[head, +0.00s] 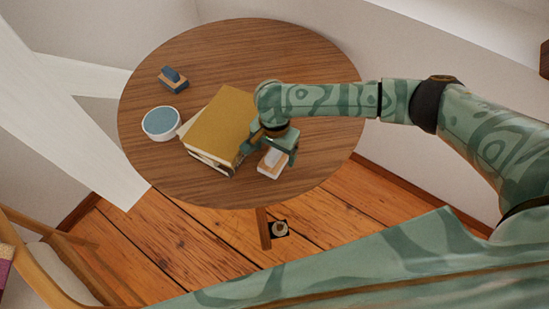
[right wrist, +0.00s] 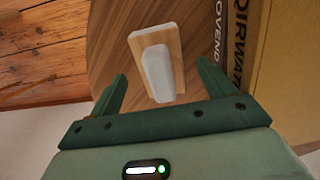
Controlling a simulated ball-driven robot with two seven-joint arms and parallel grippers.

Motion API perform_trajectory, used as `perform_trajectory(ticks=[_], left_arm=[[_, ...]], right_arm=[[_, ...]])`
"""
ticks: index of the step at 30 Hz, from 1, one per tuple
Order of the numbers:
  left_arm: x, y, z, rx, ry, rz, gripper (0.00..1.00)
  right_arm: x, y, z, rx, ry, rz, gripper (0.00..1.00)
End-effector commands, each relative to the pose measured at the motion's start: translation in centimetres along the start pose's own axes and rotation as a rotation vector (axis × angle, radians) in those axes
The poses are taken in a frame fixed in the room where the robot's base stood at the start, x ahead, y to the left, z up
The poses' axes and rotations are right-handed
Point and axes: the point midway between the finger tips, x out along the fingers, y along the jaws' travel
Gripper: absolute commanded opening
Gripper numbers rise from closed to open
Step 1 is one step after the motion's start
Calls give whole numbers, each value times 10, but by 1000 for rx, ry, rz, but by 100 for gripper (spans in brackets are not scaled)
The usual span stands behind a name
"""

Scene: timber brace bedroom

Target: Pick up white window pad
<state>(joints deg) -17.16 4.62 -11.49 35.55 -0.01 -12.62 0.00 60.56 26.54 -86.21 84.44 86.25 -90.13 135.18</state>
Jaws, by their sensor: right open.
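The white window pad (head: 271,163) lies on the round wooden table (head: 215,52) near its front right edge. It has a light wooden base with a white block on top. My right gripper (head: 268,153) is open just above the pad, and partly covers it in the head view. In the right wrist view the pad (right wrist: 159,62) is seen between and beyond the two green fingers of the gripper (right wrist: 161,75), not gripped. My left gripper is not in view.
A stack of books (head: 222,118) with a gold cover lies close to the pad's left; its spines (right wrist: 223,40) show in the wrist view. A round blue-topped container (head: 161,123) and a blue pad (head: 173,77) stand farther left. The table's back is clear.

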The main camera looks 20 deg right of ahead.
Motion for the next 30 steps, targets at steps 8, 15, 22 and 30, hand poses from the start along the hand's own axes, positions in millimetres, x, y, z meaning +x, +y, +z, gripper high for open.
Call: perform_trajectory(ticks=[8, 15, 22, 30], left_arm=[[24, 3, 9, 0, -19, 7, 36], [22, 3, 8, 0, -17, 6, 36], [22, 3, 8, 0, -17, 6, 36], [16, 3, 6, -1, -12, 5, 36]], right_arm=[[37, 0, 2, -1, -1, 1, 82], [34, 0, 1, -1, 0, 1, 54], [34, 0, 1, -1, 0, 0, 31], [25, 0, 1, 0, 0, -1, 31]])
